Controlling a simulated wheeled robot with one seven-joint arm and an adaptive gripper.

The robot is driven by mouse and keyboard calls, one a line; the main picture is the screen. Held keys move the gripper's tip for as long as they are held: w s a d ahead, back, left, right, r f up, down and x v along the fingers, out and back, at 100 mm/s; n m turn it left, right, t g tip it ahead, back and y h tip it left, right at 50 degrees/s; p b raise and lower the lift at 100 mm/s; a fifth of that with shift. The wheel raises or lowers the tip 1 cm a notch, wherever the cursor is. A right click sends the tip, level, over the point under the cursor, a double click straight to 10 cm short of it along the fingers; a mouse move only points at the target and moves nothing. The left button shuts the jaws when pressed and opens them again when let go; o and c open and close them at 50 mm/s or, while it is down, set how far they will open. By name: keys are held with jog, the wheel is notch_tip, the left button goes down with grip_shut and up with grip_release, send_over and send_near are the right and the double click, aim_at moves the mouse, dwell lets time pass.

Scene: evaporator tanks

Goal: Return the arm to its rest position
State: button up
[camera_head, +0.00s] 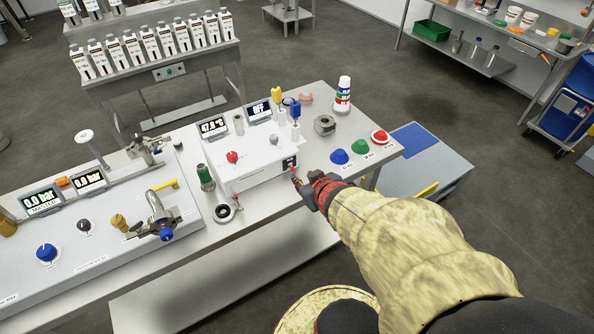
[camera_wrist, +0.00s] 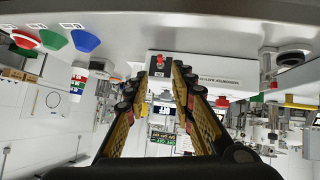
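My arm (camera_head: 400,240), in a tan sleeve, reaches in from the lower right over the workbench. My gripper (camera_head: 297,182) is at the right side of a white control box (camera_head: 255,162), by its dark switch panel (camera_head: 289,163). In the wrist view, the two fingers of my gripper (camera_wrist: 160,78) are spread apart with nothing held. A small red knob or switch (camera_wrist: 160,65) on a dark panel shows between the fingertips. I cannot tell whether the fingers touch it. The displays by the box read 47.8 °C and OFF.
Blue, green and red buttons (camera_head: 360,147) sit right of my gripper on the bench. A striped bottle (camera_head: 343,95) stands behind. Tank valves (camera_head: 160,215) and gauges fill the bench's left. A grey and blue platform (camera_head: 425,158) lies right of it. Open floor lies farther right.

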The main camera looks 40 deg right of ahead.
dwell(0.4)
jog(key=s+d+m+g+h, duration=0.1)
jog(key=s+d+m+g, duration=0.15)
jog(key=s+g, duration=0.45)
jog(key=a+r+n+t+y, duration=0.1)
jog(key=a+r, duration=0.5)
jog(key=a, duration=0.6)
jog(key=a+r+n+t+y, duration=0.2)
jog(key=a+r+n+y, duration=0.2)
jog(key=a, duration=0.9)
notch_tip(320, 180, up, 2)
jog(key=shift+w+r+y, duration=0.1)
jog(key=shift+w+y, duration=0.3)
jog(key=shift+w, duration=0.05)
